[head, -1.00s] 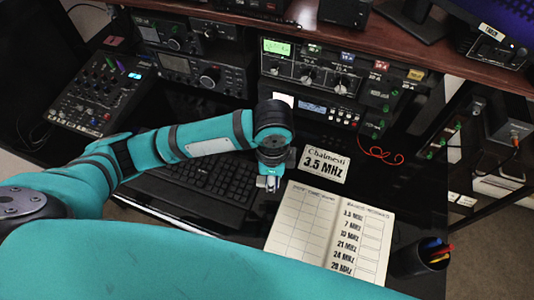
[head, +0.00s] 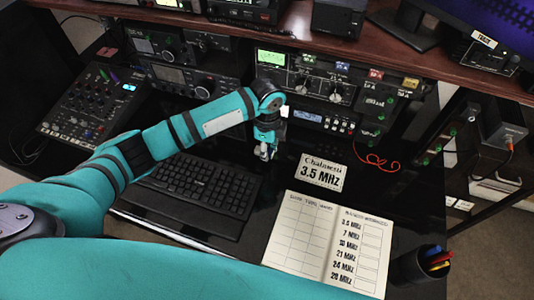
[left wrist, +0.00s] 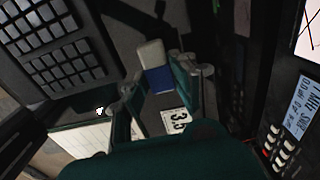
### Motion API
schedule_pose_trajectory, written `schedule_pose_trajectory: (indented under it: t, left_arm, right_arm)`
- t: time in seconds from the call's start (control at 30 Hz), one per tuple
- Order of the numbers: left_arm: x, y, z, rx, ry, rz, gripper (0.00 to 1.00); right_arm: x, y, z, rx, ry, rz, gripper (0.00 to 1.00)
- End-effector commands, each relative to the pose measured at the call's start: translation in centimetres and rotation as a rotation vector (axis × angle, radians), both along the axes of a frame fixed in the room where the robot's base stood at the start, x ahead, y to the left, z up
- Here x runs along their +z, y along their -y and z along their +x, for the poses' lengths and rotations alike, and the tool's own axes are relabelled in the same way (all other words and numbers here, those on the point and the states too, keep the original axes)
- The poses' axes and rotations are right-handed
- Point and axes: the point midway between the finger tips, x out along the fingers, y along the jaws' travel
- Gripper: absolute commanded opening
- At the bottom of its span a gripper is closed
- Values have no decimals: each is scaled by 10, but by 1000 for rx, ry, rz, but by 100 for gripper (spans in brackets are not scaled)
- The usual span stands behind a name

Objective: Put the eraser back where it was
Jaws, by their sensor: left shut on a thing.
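My left gripper (head: 264,151) hangs over the dark desk, between the keyboard and the tuner, in the head view. In the left wrist view the left gripper (left wrist: 158,90) is shut on the eraser (left wrist: 153,62), a small block with a white end and a blue part between the fingers. In the head view the eraser is too small and covered to make out clearly. My right gripper is not in view.
The tuner (head: 335,80) and other radios stand behind the gripper under a wooden shelf (head: 390,50). A keyboard (head: 195,190) lies left, a "3.5 MHz" card (head: 321,173) right, an open notebook (head: 300,240) in front. A pen cup (head: 415,265) stands front right. Bare desk surrounds the card.

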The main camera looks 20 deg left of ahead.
Motion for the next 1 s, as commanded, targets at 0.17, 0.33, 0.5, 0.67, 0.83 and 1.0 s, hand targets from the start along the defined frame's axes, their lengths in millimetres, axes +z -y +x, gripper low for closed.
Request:
schedule_pose_trajectory:
  t: [0.17, 0.33, 0.5, 0.67, 0.83, 1.0]
  left_arm:
    - [-10, -1, 2, -1, -3, -1, 0]
    - [-32, -1, 2, 1, -2, 1, 0]
    - [-36, -1, 2, -1, 1, 0, 0]
    - [-37, -1, 2, 0, 0, 0, 0]
    - [-39, -1, 2, -1, 1, -1, 38]
    - [-38, -1, 2, -1, 0, 0, 48]
  right_arm:
    - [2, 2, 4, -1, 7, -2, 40]
    - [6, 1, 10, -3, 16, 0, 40]
    - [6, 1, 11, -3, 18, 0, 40]
    - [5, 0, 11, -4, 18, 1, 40]
    - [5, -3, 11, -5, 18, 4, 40]
    - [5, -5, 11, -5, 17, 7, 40]
